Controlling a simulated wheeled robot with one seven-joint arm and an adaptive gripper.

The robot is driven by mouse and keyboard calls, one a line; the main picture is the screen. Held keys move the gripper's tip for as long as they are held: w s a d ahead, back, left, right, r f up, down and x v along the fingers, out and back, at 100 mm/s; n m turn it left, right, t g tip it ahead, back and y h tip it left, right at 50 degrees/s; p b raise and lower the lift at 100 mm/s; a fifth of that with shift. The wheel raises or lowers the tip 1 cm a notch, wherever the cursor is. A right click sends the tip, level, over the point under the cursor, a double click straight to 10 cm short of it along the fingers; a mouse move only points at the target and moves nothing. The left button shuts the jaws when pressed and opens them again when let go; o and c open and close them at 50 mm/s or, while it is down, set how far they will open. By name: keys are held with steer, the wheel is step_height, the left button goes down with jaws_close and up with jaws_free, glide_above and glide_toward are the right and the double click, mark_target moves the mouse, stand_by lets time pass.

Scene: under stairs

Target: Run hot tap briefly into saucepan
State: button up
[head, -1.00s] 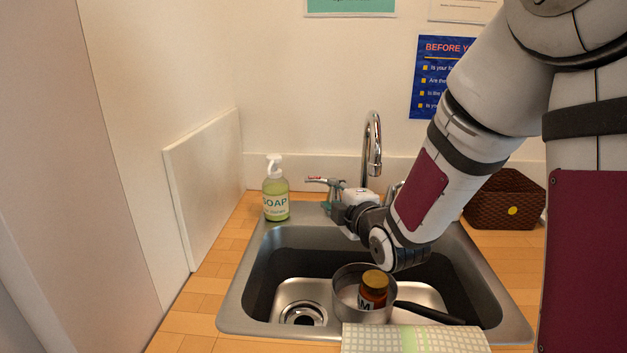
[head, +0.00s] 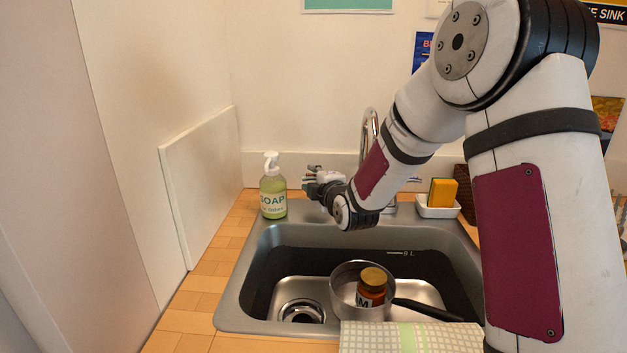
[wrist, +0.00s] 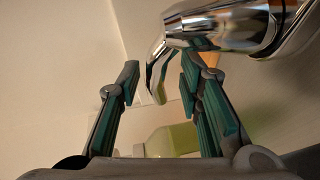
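A grey saucepan (head: 346,308) sits in the sink basin, its black handle pointing right. A jar (head: 371,288) with a gold lid and dark red contents stands inside it. The tap's chrome spout (head: 369,125) rises behind the sink, partly hidden by my arm; I see no water. My gripper (head: 312,181) is behind the sink's back left, beside the soap. In the wrist view my gripper (wrist: 160,82) is open with teal pads apart. A chrome tap part with a narrow lever (wrist: 157,62) extends down between or just beyond the fingertips; contact is unclear.
A green soap bottle (head: 273,192) stands close left of my gripper. A sponge (head: 443,192) in a white dish (head: 438,210) is at the back right, near a brown basket (head: 465,190). A checked cloth (head: 375,338) lies at the front edge.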

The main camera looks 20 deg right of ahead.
jaws_close()
steer(key=shift+s+y, duration=0.1)
steer(key=shift+y, duration=0.2)
steer(key=shift+s+n+g+y, duration=0.2)
steer(key=shift+s+n+y, duration=0.05)
steer(key=shift+n+y, duration=0.4)
steer(key=shift+s+n+g+y, duration=0.2)
steer(key=shift+n+y, duration=0.35)
steer(key=shift+y, duration=0.1)
steer(key=shift+s+d+n+g+y+p, duration=0.1)
steer(key=shift+s+n+g+y+p, duration=0.35)
steer(key=shift+n+y, duration=0.5)
steer(key=shift+s+a+n+g+y+p, duration=0.1)
steer(key=shift+s+n+g+y+p, duration=0.1)
steer(key=shift+n+g+y, duration=0.65)
steer(key=shift+s+d+n+g+y+p, duration=0.1)
steer(key=shift+s+n+g+y+p, duration=0.2)
steer(key=shift+n+y, duration=0.65)
steer(key=shift+s+m+y, duration=0.1)
steer(key=shift+m+y, duration=0.15)
steer(key=shift+y, duration=0.1)
jaws_free()
